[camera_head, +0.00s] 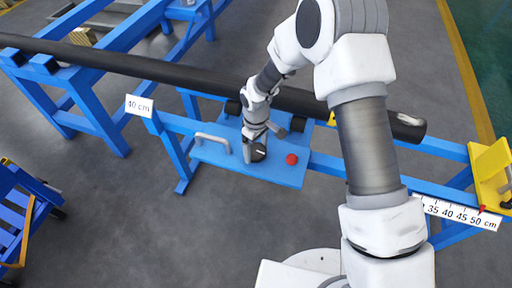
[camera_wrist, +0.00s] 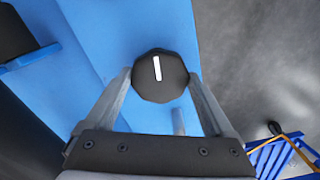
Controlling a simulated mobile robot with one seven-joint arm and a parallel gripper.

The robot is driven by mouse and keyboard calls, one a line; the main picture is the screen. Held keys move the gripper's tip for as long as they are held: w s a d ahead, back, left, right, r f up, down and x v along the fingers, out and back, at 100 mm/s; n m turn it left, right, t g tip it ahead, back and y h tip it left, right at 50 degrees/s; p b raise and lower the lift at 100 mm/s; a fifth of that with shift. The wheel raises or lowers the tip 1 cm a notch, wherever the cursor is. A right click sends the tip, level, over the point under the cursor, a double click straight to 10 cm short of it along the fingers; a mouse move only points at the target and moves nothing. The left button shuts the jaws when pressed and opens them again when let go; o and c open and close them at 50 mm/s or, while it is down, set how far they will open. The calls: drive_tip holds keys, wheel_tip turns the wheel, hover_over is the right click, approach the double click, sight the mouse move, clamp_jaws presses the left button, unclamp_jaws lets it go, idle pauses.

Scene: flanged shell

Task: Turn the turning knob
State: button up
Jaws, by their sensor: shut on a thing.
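The turning knob (camera_wrist: 158,82) is black and many-sided, with a white bar mark on its face. In the wrist view it sits on the blue panel (camera_wrist: 172,22), and the mark points nearly up, tilted slightly left. My gripper (camera_wrist: 162,80) has one finger on each side of the knob and is shut on it. In the head view my gripper (camera_head: 256,150) reaches down to the blue panel (camera_head: 275,175), and the dark knob (camera_head: 258,153) shows partly behind its fingers.
A red button (camera_head: 291,159) is right of the knob, and a grey handle (camera_head: 212,141) is to its left. A long black pipe (camera_head: 150,66) lies on blue stands behind. A yellow bracket (camera_head: 490,170) and a ruler (camera_head: 455,212) are at the right.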

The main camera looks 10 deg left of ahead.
sight(257, 150)
drive_tip(key=shift+n, duration=0.9)
drive_tip(key=o, duration=1.1)
wheel_tip(257, 150, up, 18)
drive_tip(key=p, duration=0.4)
drive_tip(key=shift+f, duration=0.25)
